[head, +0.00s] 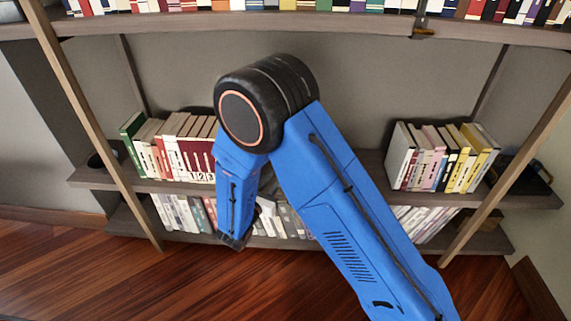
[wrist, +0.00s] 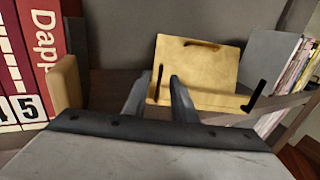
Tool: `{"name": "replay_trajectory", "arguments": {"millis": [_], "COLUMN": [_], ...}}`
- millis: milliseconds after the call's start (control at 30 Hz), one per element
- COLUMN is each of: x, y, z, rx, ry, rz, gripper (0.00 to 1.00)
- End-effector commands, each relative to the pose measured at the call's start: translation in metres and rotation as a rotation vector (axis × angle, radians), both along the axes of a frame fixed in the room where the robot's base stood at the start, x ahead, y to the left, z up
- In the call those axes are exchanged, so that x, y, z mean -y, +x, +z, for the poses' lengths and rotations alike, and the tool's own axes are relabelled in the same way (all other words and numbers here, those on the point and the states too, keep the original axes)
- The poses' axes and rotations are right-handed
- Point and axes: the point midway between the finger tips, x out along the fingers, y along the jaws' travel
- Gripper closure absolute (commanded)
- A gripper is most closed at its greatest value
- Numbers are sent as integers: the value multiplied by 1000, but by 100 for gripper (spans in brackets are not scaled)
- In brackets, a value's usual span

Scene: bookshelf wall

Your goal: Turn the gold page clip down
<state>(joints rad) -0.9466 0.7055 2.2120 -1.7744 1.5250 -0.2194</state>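In the wrist view a tan wooden book stand (wrist: 205,70) with a slot near its top leans back on the shelf. A black upright clip (wrist: 256,95) stands at the right of its front ledge. Another thin dark upright piece (wrist: 158,82) shows at the left of the ledge, in line with the gap between my fingertips. I see no clearly gold clip; both pieces look dark. My gripper (wrist: 160,78) has its two fingers apart, in front of the stand's left side. I cannot tell whether they touch the left piece. The head view hides the stand behind my arm.
Red books (wrist: 22,60) and a wooden block (wrist: 66,85) stand close on the left in the wrist view. A grey panel (wrist: 268,62) and more books (wrist: 300,70) are on the right. In the head view an upper shelf (head: 250,24) runs above my arm.

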Motion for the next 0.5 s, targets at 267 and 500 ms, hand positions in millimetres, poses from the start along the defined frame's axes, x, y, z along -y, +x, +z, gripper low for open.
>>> {"name": "replay_trajectory", "arguments": {"millis": [267, 500], "x": [21, 33], "y": [46, 73], "z": [0, 0], "rx": [-1, 0], "ry": [0, 0], "rz": [-3, -3], "gripper": [75, 75]}}
